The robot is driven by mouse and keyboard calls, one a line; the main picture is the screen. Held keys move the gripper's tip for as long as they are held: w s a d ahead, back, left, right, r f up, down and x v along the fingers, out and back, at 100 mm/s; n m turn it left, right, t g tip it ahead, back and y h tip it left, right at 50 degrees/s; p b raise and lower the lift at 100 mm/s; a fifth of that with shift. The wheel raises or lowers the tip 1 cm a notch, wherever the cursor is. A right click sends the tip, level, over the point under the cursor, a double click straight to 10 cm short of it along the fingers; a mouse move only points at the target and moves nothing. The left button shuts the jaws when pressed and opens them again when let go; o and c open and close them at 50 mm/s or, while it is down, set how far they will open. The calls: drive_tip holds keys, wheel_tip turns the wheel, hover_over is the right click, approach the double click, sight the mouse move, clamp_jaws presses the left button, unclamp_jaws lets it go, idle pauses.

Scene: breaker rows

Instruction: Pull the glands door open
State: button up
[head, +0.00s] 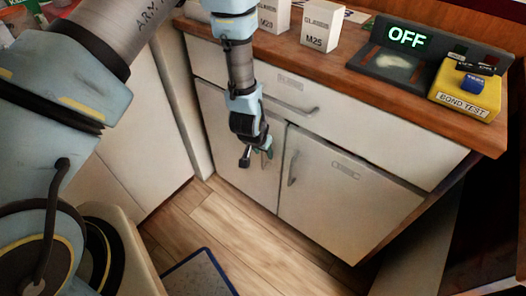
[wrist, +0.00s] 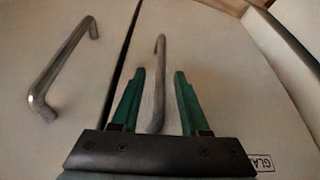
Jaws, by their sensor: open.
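The glands door (head: 238,150) is the left cabinet door in the head view and looks closed. In the wrist view its pale face (wrist: 225,85) carries a partly cut-off label (wrist: 265,162) starting "GLA". Its metal bar handle (wrist: 160,60) runs between the two green fingers of my gripper (wrist: 160,85). The fingers are open on either side of the bar, with a gap showing at each side. In the head view my gripper (head: 257,156) hangs in front of this door near its right edge and hides most of the handle.
The right door (head: 335,205) has its own handle (head: 292,168), also in the wrist view (wrist: 62,68). A drawer (head: 335,122) with a handle sits above. The worktop holds boxes (head: 320,28), an OFF display (head: 407,38) and a yellow tester (head: 465,90).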

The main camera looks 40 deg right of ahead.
drive_tip(key=shift+f, duration=0.1)
drive_tip(key=shift+c, duration=0.4)
clamp_jaws()
idle(1.0)
